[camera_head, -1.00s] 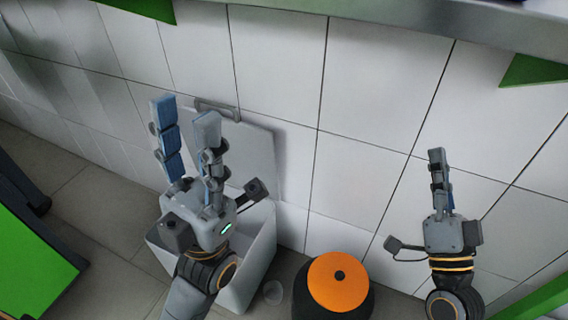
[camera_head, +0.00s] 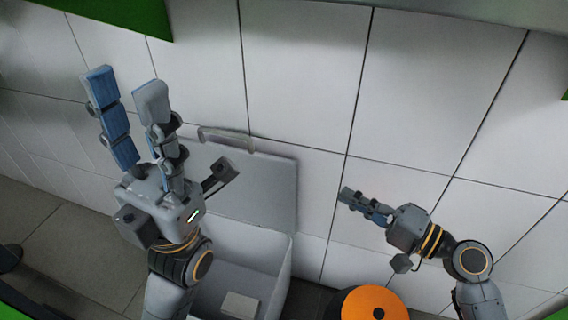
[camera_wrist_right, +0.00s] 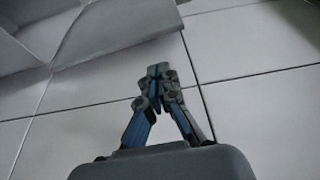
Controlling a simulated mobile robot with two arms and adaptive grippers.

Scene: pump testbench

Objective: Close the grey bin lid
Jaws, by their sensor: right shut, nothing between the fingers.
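The grey bin (camera_head: 280,262) stands on the floor against the tiled wall. Its lid (camera_head: 262,188) is open and upright by the wall, with a handle (camera_head: 228,138) at its top edge. What looks like the lid (camera_wrist_right: 120,25) shows at the upper left of the right wrist view, cut off by the frame. My left gripper (camera_head: 124,82) is open and empty, fingers up, in front of and left of the lid. It hides part of the bin. My right gripper (camera_head: 345,194) is shut and empty, pointing left, to the right of the lid and apart from it. Its fingers show in the right wrist view (camera_wrist_right: 158,70).
A dark round container with an orange top (camera_head: 374,304) stands on the floor right of the bin. A small pale block (camera_head: 239,305) lies inside the bin. A green panel (camera_head: 125,14) is at the upper left. The tiled wall (camera_head: 300,70) is close behind.

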